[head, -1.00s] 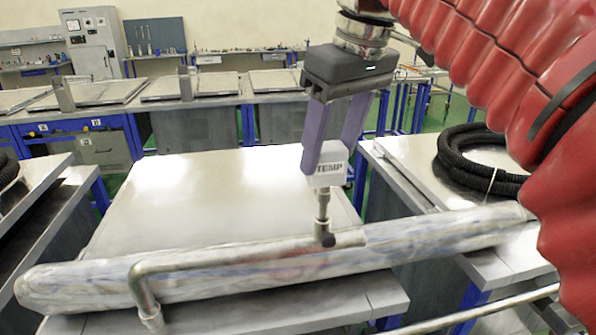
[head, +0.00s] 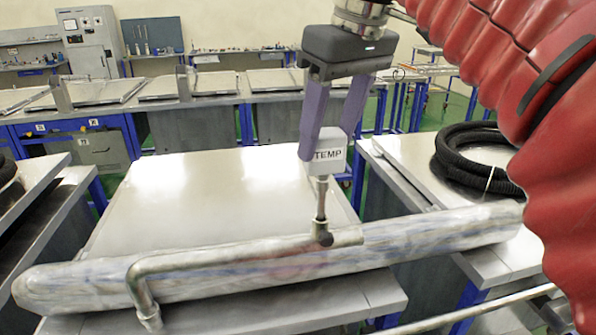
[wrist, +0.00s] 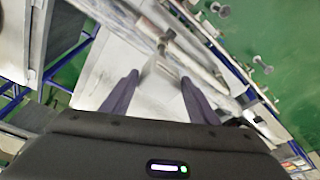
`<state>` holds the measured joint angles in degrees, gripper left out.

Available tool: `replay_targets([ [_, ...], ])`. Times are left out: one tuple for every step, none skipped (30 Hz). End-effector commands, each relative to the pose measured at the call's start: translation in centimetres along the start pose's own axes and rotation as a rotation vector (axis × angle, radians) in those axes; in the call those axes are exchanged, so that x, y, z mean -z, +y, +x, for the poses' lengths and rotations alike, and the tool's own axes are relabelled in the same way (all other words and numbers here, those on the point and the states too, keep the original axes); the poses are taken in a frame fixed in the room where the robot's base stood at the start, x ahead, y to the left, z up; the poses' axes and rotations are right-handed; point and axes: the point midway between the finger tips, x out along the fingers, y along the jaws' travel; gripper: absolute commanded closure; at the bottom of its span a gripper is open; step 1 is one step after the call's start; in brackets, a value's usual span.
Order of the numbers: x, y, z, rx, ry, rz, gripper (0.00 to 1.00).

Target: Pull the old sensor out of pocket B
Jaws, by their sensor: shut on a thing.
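My gripper (head: 332,145) has purple fingers shut on a pale block sensor marked TEMP (head: 329,158). The sensor is upright, and its metal stem (head: 321,200) points down. The stem's lower end meets a dark fitting (head: 322,234) on the thin bent metal pipe (head: 230,252); I cannot tell how much of the stem is inside. No pocket letter is readable. In the wrist view the fingers (wrist: 158,92) stand on either side of the small, blurred sensor (wrist: 162,66).
A thick wrapped pipe (head: 430,232) lies across the bench front behind the thin pipe. A flat metal panel (head: 220,190) lies on the bench. A coiled black hose (head: 470,160) lies at right. Open air surrounds my gripper at left.

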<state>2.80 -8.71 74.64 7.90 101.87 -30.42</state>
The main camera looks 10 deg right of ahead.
Motion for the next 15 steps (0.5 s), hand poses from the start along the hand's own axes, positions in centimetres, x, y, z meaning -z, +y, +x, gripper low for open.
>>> replay_targets([
  [0.06,0.01,-0.14,-0.001,0.001,0.0,0.69],
  [0.08,0.01,-0.22,-0.001,0.002,0.0,0.69],
  [0.1,0.01,-0.3,-0.001,0.002,0.0,0.69],
  [0.11,0.01,-0.36,-0.001,0.002,0.0,0.69],
  [0.12,0.01,-0.42,-0.001,0.002,0.0,0.69],
  [0.14,0.0,-0.49,-0.001,0.001,0.0,0.69],
  [0.15,0.0,-0.55,0.0,0.001,0.0,0.69],
  [0.16,0.0,-0.61,0.0,0.001,0.0,0.69],
  [0.18,0.0,-0.69,0.0,0.001,0.0,0.69],
  [0.19,-0.01,-0.75,0.0,0.001,0.0,0.69],
  [0.21,0.0,-0.82,0.0,0.001,0.0,0.69],
  [0.23,0.0,-0.91,0.0,0.001,0.0,0.69],
  [0.25,0.0,-0.97,0.0,0.001,0.0,0.69],
  [0.27,0.0,-1.03,0.0,0.001,0.0,0.69],
  [0.29,0.0,-1.1,0.0,0.001,0.0,0.69],
])
